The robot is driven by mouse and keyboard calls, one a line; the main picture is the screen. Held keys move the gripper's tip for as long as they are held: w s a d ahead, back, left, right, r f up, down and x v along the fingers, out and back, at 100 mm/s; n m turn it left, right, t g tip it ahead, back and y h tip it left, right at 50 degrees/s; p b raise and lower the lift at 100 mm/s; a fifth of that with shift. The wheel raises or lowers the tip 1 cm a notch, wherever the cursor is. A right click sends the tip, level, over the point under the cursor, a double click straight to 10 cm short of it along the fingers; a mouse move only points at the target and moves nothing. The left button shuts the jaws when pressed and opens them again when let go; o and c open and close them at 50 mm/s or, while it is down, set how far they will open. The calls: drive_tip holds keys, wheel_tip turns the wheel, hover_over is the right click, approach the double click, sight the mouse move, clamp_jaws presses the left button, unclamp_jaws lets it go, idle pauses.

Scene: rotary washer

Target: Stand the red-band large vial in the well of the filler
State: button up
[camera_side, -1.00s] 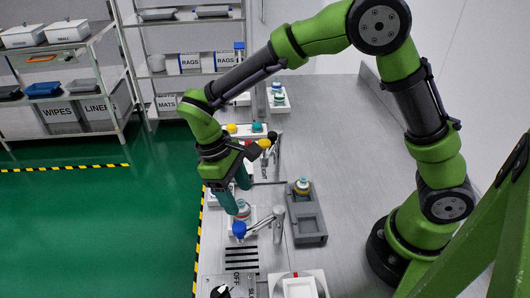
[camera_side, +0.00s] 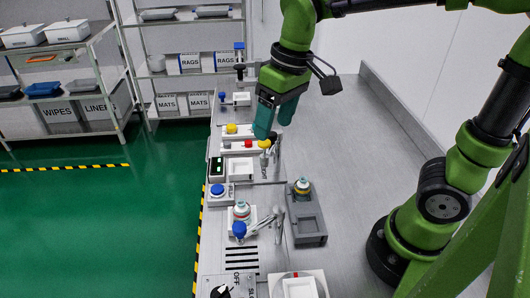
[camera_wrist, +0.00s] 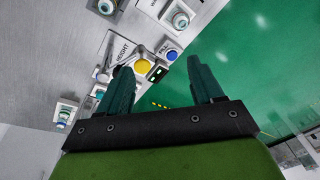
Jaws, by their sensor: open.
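A large vial with a pale teal cap (camera_side: 241,208) stands upright in the white block of the filler (camera_side: 232,225); its band looks reddish, but is small in the picture. It also shows in the wrist view (camera_wrist: 181,20). My gripper (camera_side: 273,130) is open and empty, raised above the bench behind the filler and apart from the vial. Its two teal fingers show spread in the wrist view (camera_wrist: 160,64). The vial's base is hidden in the block.
A blue-knobbed lever (camera_side: 240,230) stands just in front of the vial. A grey tray (camera_side: 308,228) to the right holds another vial (camera_side: 303,186). A blue button (camera_side: 218,191), a display (camera_side: 216,168) and a yellow knob (camera_side: 232,129) lie behind. The right of the bench is clear.

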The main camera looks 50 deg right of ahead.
drive_tip(key=s+d+m+t, duration=0.4)
drive_tip(key=s+d+t, duration=0.1)
drive_tip(key=s, duration=0.1)
drive_tip(key=shift+s+d+t+y, duration=0.2)
drive_tip(key=shift+s+t+y, duration=0.1)
drive_tip(key=shift+s, duration=0.1)
